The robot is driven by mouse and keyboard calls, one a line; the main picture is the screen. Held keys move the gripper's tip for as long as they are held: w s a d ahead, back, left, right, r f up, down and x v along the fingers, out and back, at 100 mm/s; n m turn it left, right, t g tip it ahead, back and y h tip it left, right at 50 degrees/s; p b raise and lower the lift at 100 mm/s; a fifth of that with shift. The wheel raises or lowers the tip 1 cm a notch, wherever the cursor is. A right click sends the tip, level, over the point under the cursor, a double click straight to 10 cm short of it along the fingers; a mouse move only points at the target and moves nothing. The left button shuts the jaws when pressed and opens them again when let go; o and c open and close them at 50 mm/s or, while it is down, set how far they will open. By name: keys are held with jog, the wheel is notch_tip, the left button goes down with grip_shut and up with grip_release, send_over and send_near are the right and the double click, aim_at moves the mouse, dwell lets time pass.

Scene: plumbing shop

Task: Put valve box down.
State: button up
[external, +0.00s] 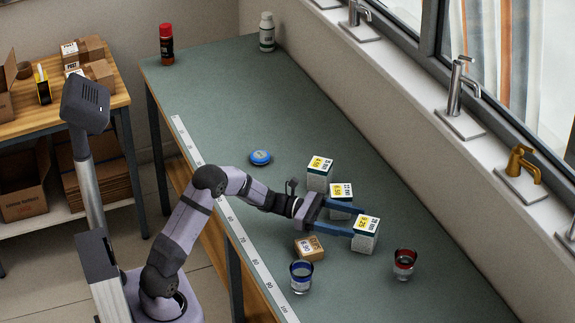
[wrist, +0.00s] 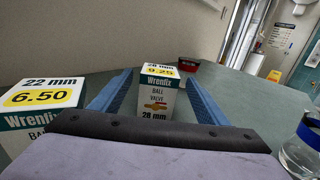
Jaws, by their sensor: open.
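A white and dark-green valve box with a yellow 9.25 label (external: 366,238) stands upright on the green workbench (external: 225,105). In the wrist view this 28 mm Wrenfix ball valve box (wrist: 157,95) is between the two blue fingers, with a gap visible on each side. My gripper (external: 357,224) is open, low over the bench, its fingers reaching to the box. A 22 mm box labelled 6.50 (external: 341,196) stands just behind it, close to the far finger; it is at left in the wrist view (wrist: 42,115). A third box labelled 4.50 (external: 319,174) stands farther back.
A small brown box (external: 309,248) and a blue-rimmed glass (external: 301,276) are near the front edge. A red-rimmed glass (external: 404,264) stands to the right. A blue disc (external: 260,157) lies behind the arm. A long ruler (external: 236,225) runs along the edge. The back bench is mostly clear.

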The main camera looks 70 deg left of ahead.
jog(key=shift+v, duration=1.4)
jog(key=s+d+r+m+g+h+p, duration=0.2)
jog(key=s+d+r+m+g+p, duration=0.15)
jog(key=s+d+r, duration=0.6)
jog(key=s+d+f+m+g, duration=0.3)
jog(key=s+d, duration=0.1)
jog(key=s, duration=0.4)
jog(key=s+d+f+m+g, duration=0.3)
jog(key=s+g, duration=0.1)
jog(key=s, duration=0.4)
jog(key=s+a+f+m+g+y+b, duration=0.1)
jog(key=s+a+f+m+g+y, duration=0.15)
jog(key=s+f+m+y, duration=0.4)
jog(key=s+a+f+m+g+y+b, duration=0.1)
jog(key=s+a+f+m+g+y, duration=0.2)
jog(key=f, duration=0.6)
jog(key=w+a+f+m+t+y+b, duration=0.25)
jog(key=a+m+y, duration=0.25)
jog(key=a+m, duration=0.25)
notch_tip(320, 180, up, 14)
jog(key=p, duration=1.5)
jog(key=shift+s+t, duration=0.35)
